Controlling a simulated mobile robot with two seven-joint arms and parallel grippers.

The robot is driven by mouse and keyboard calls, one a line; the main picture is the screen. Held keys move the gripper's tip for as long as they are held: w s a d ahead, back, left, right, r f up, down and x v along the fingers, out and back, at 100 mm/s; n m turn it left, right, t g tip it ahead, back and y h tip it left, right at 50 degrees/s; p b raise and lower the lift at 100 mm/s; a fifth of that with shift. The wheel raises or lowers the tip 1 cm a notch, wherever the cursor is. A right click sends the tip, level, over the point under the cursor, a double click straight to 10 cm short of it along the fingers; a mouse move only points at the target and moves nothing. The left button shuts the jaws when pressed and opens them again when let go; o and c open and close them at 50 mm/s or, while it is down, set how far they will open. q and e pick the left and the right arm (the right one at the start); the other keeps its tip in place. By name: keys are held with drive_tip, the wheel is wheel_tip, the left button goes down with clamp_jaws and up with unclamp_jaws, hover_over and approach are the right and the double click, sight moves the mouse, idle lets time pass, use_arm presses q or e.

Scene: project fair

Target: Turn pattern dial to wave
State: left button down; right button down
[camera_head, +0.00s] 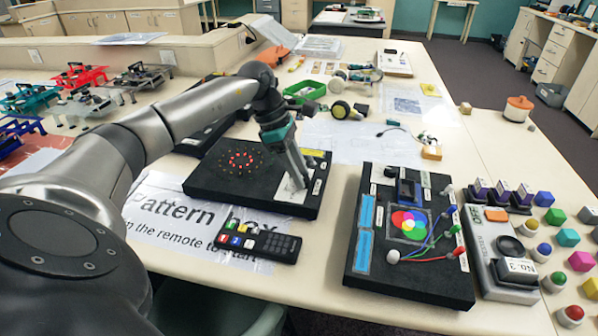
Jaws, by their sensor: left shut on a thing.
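The pattern box (215,188) is a flat black box on the table, with a ring of lit red dots (240,162) on its top. My left arm reaches in from the left, and my left gripper (301,180) points down at the box's right part, over a light plate. It is shut on the pattern dial, which the fingers hide. I cannot read the dial's setting. Small labels sit beside the gripper. My right gripper is not in view.
A paper sign reading "Pattern box" (165,205) and a black remote (262,242) lie in front. A black board with coloured circles (362,275) stands to the right, beside a grey device with a knob (492,262) and several coloured blocks.

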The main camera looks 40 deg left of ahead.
use_arm(q)
drive_tip(key=shift+w+m+g+h, duration=0.1)
drive_tip(key=shift+m+g+h, duration=0.35)
drive_tip(key=shift+m, duration=1.35)
drive_tip(key=shift+g+y, duration=0.25)
drive_tip(key=c, duration=0.5)
unclamp_jaws()
drive_tip(key=p+v, duration=0.2)
drive_tip(key=v, duration=1.3)
drive_tip(key=shift+a, duration=0.15)
drive_tip(key=shift+w, duration=0.1)
